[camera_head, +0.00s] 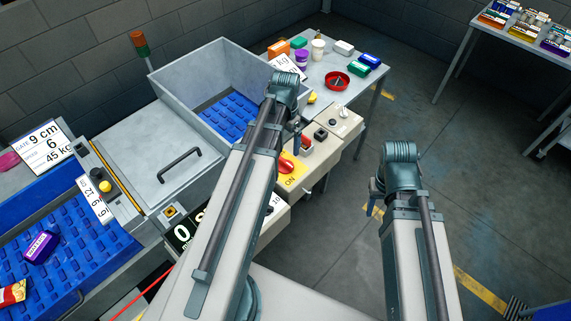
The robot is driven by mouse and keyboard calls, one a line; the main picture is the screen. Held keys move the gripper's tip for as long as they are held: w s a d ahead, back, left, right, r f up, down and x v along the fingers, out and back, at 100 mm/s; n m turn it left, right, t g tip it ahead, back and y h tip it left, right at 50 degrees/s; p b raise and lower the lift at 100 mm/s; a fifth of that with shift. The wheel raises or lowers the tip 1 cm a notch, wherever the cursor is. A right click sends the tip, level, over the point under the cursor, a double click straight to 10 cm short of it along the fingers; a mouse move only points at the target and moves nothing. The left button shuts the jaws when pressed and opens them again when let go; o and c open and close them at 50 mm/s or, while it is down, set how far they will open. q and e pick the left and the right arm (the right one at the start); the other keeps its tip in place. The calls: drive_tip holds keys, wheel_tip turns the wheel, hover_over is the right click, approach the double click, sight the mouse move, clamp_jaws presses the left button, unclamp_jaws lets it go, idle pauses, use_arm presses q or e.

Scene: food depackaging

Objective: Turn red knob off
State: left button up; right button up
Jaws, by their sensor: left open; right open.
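The red knob (286,166) is a rotary switch on a yellow plate (293,181) marked ON. The plate is on the front of a pale control box in the middle of the picture. My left arm passes just left of the knob and covers part of the plate. The knob's exact angle is hard to read at this size. My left arm rises from the bottom middle to a joint above the knob, and my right arm stands to the right over the floor.
Pale control boxes (345,122) with black switches stand right of the knob. Behind is a grey open bin (190,70) over a blue belt. A grey lid (160,150) with a handle lies left. A side table holds small packages and a red ashtray-like dish (337,81).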

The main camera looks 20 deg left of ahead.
sight(285, 162)
use_arm(q)
wheel_tip(285, 162, down, 10)
drive_tip(key=b, duration=0.9)
drive_tip(key=shift+f, duration=0.1)
drive_tip(key=c, duration=1.1)
